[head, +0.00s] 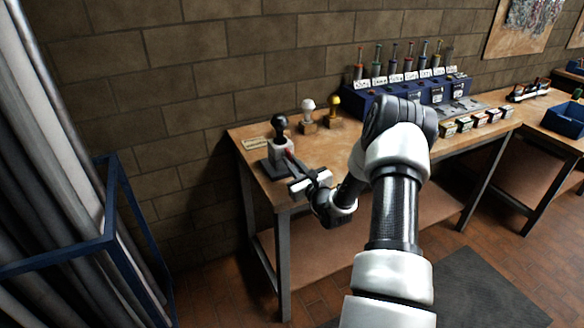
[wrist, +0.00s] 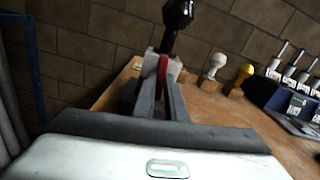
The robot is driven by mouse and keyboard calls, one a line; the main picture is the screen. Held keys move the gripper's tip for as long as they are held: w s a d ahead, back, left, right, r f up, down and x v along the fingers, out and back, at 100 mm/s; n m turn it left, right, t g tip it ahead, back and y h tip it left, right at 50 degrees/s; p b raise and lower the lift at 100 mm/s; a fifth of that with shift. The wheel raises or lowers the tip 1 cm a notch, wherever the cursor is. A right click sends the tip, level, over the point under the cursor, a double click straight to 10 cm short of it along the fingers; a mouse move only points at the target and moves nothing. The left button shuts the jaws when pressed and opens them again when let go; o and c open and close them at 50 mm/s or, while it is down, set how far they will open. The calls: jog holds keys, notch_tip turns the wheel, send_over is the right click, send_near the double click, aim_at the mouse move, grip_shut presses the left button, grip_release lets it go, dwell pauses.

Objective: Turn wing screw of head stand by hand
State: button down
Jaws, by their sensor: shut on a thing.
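The head stand (head: 281,152) stands near the left end of the wooden bench, with a dark base, a pale grey block and a black knob-like head (head: 280,123) on top. The black head also shows at the top of the wrist view (wrist: 176,20). A red wing screw (wrist: 162,70) sits on the near side of the block. My gripper (wrist: 160,98) comes from the front right and is shut on the red wing screw, one finger on each side. In the head view my gripper (head: 298,172) hides part of the stand, and the screw is only a small red patch.
A white knob (head: 308,106) and a yellow knob (head: 334,104) on wooden blocks stand right of the stand. A blue rack (head: 400,90) with several tools and small boxes stands farther back. A blue frame (head: 112,200) stands left of the bench.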

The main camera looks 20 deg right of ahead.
jog(key=n+b, duration=0.2)
jog(key=n, duration=0.1)
jog(key=shift+w+r, duration=0.1)
jog(key=shift+r+n+b, duration=0.15)
jog(key=shift+n+b, duration=0.45)
jog(key=shift+n, duration=0.2)
jog(key=shift+d+r, duration=0.1)
jog(key=c, duration=1.8)
grip_release()
jog(key=shift+f, duration=0.2)
jog(key=shift+s, duration=0.35)
jog(key=s, duration=1.6)
jog(key=shift+s+d, duration=0.3)
jog(key=shift+s, duration=0.1)
